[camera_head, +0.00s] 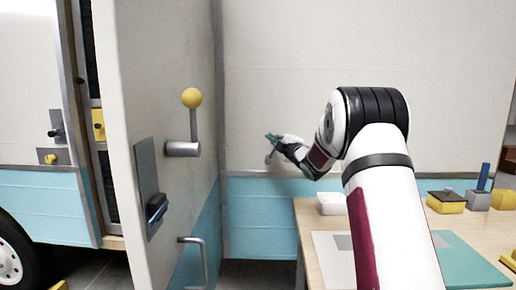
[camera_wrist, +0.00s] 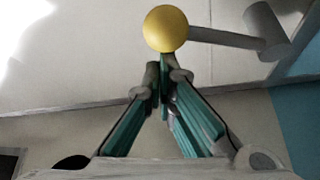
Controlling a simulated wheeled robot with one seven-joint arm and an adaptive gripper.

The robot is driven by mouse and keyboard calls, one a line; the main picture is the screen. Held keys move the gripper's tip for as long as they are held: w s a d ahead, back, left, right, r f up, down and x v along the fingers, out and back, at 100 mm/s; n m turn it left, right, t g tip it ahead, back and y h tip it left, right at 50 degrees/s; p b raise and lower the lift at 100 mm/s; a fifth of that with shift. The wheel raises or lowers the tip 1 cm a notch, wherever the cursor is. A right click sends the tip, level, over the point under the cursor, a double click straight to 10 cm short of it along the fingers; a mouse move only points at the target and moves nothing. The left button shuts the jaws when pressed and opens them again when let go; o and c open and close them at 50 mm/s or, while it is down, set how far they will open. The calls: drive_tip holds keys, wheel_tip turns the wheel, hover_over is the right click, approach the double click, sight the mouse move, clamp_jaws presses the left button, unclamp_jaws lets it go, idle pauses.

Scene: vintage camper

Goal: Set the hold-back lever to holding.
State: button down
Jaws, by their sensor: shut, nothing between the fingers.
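A lever with a yellow ball knob (camera_head: 192,97) stands on the pale door panel (camera_head: 165,50), its thin rod pointing up from a grey cylindrical hub (camera_head: 182,149). I take this to be the hold-back lever. The wrist view shows the yellow knob (camera_wrist: 166,28) just beyond my fingertips, with its rod running right to the grey hub (camera_wrist: 265,30). My gripper (camera_head: 271,137), with teal fingers, is to the right of the lever in the head view. Its fingertips (camera_wrist: 163,75) are together and empty. Whether they touch the knob cannot be told.
The door also carries a dark-handled latch on a grey plate (camera_head: 148,190) and a grey bar handle (camera_head: 195,262) lower down. A wooden table (camera_head: 310,240) at right holds a white box, yellow and grey blocks and mats. The camper wall is behind my gripper.

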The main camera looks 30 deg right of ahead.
drive_tip(key=s+d+f+m+t+h+b, duration=0.2)
drive_tip(key=s+d+f+m+h+b, duration=0.1)
drive_tip(key=m+b, duration=0.7)
drive_tip(key=d+f+h+b, duration=0.1)
drive_tip(key=d+h+b, duration=0.1)
drive_tip(key=b, duration=0.1)
drive_tip(key=shift+d+f+m+t, duration=0.15)
drive_tip(key=shift+d+m+t, duration=0.15)
drive_tip(key=shift+m+t, duration=0.1)
drive_tip(key=shift+s+h+b, duration=0.1)
drive_tip(key=shift+h+b, duration=0.2)
drive_tip(key=shift+b, duration=0.05)
wheel_tip(320, 180, up, 4)
drive_tip(key=a+f, duration=0.1)
drive_tip(key=a, duration=0.1)
drive_tip(key=p+v, duration=0.1)
drive_tip(key=v, duration=0.8)
drive_tip(key=shift+s, duration=0.35)
drive_tip(key=shift+r, duration=0.1)
